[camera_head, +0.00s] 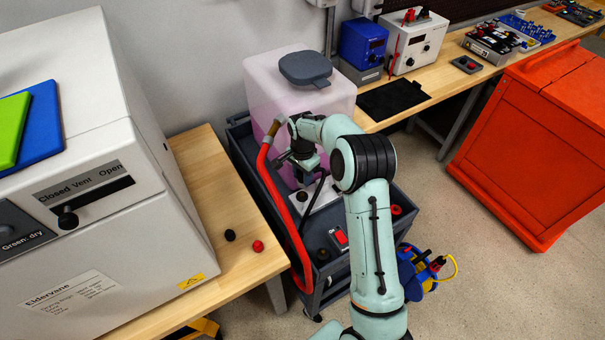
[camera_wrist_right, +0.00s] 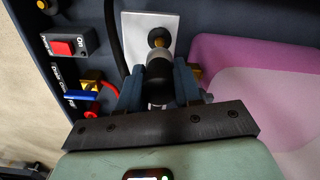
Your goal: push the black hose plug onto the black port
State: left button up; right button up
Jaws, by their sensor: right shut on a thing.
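My right gripper (camera_head: 304,162) is over the cart beside the pink-filled tank. In the right wrist view its two dark fingers (camera_wrist_right: 158,88) are closed on a dark cylindrical piece, the black hose plug (camera_wrist_right: 158,68). The black port (camera_wrist_right: 158,38), with a brass-coloured ring, is on a white plate (camera_wrist_right: 141,22) just beyond the plug's end. The two line up closely there; I cannot tell whether they touch. In the head view the white plate (camera_head: 322,197) lies below the gripper, and the plug is mostly hidden by the gripper. My left gripper is out of view.
The translucent tank (camera_head: 337,103) stands right behind the gripper. A red hose (camera_head: 282,192) curves along the cart's left side. A red switch (camera_head: 340,237) and a red port (camera_head: 396,209) are on the cart. Black (camera_head: 230,235) and red (camera_head: 258,246) caps lie on the wooden table.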

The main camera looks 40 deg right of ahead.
aim_at(302, 193)
jog(key=shift+f+b, duration=0.85)
jog(key=shift+f, duration=1.85)
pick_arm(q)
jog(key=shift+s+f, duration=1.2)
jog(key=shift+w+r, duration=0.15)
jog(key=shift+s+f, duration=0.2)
pick_arm(e)
jog(key=shift+f, duration=0.65)
jog(key=o, duration=1.1)
jog(key=shift+c, duration=0.2)
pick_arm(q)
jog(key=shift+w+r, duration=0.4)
pick_arm(e)
notch_tip(302, 193, up, 13)
jog(key=shift+r, duration=0.2)
